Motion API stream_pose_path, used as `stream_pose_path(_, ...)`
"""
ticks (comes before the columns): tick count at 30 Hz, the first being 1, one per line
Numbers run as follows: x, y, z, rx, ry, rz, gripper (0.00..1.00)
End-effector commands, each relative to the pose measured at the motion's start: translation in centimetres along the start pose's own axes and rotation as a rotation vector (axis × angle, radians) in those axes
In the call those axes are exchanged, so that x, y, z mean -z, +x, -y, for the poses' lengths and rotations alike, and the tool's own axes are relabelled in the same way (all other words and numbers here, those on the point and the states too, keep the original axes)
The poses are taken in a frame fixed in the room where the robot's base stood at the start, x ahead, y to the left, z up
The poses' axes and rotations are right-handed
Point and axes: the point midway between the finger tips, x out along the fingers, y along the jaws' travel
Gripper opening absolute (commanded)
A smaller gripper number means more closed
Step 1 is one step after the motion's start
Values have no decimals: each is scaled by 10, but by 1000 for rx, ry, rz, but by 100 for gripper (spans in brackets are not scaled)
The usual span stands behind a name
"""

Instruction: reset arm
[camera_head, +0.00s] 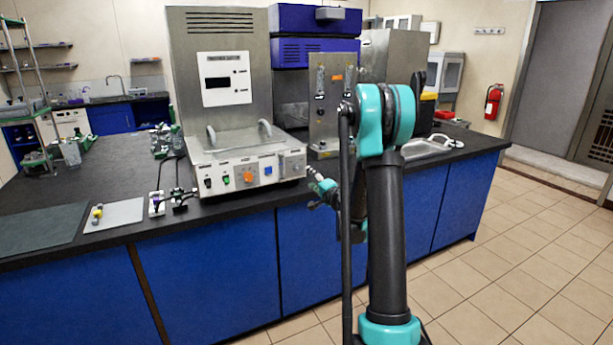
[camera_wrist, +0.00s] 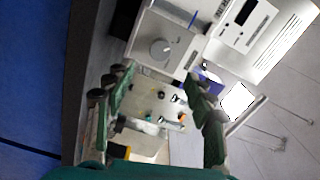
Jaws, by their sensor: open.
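My arm rises in the front of the head view, black with teal joints, and bends over at a teal elbow. My gripper (camera_head: 322,188) is at the counter's front edge, just below and right of the control panel of the silver machine (camera_head: 245,172). Part of my forearm and wrist is hidden behind my upper arm. In the wrist view the two green and dark fingers of my gripper (camera_wrist: 157,95) stand wide apart, with nothing between them. Beyond them a panel with several small knobs and fittings (camera_wrist: 150,103) shows, tilted in the picture.
The black counter (camera_head: 110,170) over blue cabinets (camera_head: 210,270) runs across the head view. A grey mat (camera_head: 40,235), a white board (camera_head: 125,213) and small devices (camera_head: 157,204) lie at its left. A fire extinguisher (camera_head: 493,102) hangs at the right. Tiled floor (camera_head: 530,265) at the right is clear.

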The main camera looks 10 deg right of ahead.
Motion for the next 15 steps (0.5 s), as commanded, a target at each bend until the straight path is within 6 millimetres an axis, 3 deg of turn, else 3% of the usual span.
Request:
stream_pose_path(6,0,-16,0,0,0,-1,55)
stream_pose_path(15,0,-16,0,0,-1,0,55)
